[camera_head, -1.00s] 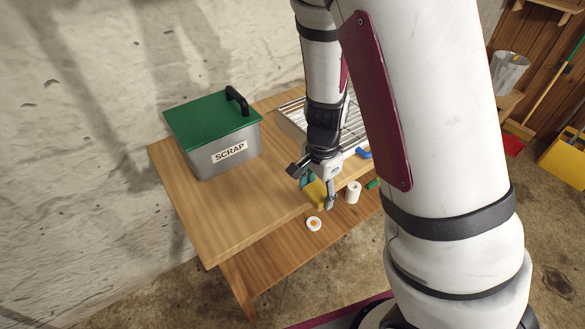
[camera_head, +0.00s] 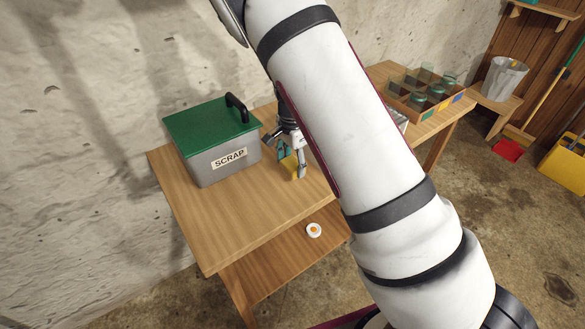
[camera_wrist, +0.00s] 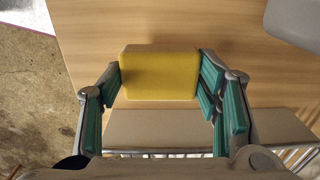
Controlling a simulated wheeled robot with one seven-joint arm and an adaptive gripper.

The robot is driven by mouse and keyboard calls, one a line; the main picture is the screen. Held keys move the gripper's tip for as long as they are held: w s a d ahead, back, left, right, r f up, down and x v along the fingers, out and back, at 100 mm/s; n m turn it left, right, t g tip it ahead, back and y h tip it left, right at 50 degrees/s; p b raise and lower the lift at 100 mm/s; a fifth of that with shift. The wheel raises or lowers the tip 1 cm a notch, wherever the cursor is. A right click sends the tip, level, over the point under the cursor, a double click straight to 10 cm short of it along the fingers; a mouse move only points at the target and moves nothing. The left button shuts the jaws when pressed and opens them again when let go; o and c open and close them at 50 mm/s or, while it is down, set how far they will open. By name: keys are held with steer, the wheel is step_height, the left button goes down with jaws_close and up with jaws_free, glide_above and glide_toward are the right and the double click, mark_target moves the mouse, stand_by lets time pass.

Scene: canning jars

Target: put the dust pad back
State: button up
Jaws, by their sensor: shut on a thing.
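The yellow dust pad (camera_wrist: 158,75) sits between the teal-lined fingers of my gripper (camera_wrist: 160,82) in the wrist view, gripped at its two short sides. I cannot tell whether the pad's underside touches the table.
A grey scrap box (camera_head: 222,162) with a green lid stands at the table's back left. My arm hides much of the wire rack (camera_head: 400,118). A divided wooden tray with jars (camera_head: 392,94) is farther right. The front-left tabletop is clear. A small white round item (camera_head: 314,230) lies on the lower shelf.

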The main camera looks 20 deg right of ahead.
step_height(320, 180, down, 2)
steer(key=shift+f, duration=0.25)
steer(key=o, duration=1)
steer(key=shift+o, duration=0.2)
steer(key=shift+r, duration=0.1)
